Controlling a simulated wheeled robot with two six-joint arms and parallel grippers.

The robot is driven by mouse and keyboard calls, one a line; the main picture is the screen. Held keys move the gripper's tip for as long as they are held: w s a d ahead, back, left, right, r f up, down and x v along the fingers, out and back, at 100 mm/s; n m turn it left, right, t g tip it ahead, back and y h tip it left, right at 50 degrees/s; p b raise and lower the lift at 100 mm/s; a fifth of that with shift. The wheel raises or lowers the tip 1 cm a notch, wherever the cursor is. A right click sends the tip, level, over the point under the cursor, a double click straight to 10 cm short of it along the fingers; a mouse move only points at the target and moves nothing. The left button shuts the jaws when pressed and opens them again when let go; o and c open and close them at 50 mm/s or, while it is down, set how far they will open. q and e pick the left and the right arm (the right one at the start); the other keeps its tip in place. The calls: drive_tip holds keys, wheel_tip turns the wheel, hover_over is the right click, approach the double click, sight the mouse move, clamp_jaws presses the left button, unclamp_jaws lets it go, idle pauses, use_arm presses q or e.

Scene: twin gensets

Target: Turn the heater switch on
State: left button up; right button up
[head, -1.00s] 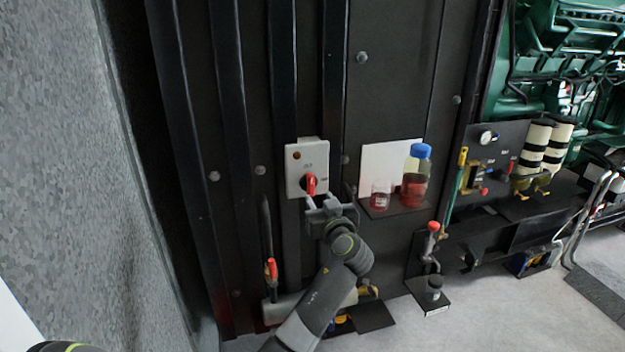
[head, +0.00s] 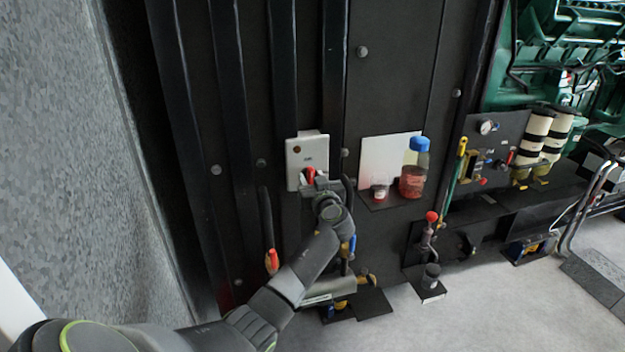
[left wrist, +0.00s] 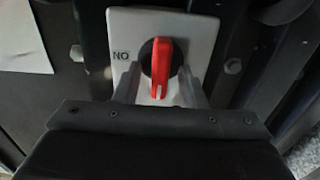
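The heater switch is a light grey box (head: 307,150) on the dark wall panel, with a red rotary handle (head: 309,173) and a small dark reddish lamp above. In the left wrist view the red handle (left wrist: 161,72) stands nearly upright in the picture on a round black base. A label there reads "NO". My left gripper (head: 318,183) is at the lower part of the box and partly hides the handle. In the left wrist view its two fingers (left wrist: 160,90) are apart, one each side of the handle, with gaps visible. My right gripper is not in view.
A red-knobbed lever (head: 431,218) stands further right. A red-tipped handle (head: 272,260) is below left. Vertical ribs flank the switch.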

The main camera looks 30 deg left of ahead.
use_arm(q)
clamp_jaws()
drive_tip(key=m, duration=0.6)
drive_tip(key=m+b, duration=0.1)
drive_tip(key=m, duration=0.5)
drive_tip(key=f+m, duration=0.1)
drive_tip(key=m, duration=0.5)
drive_tip(key=shift+w+d+b, duration=0.3)
idle(0.6)
drive_tip(key=shift+o, duration=0.5)
unclamp_jaws()
drive_tip(key=shift+s+d, duration=0.1)
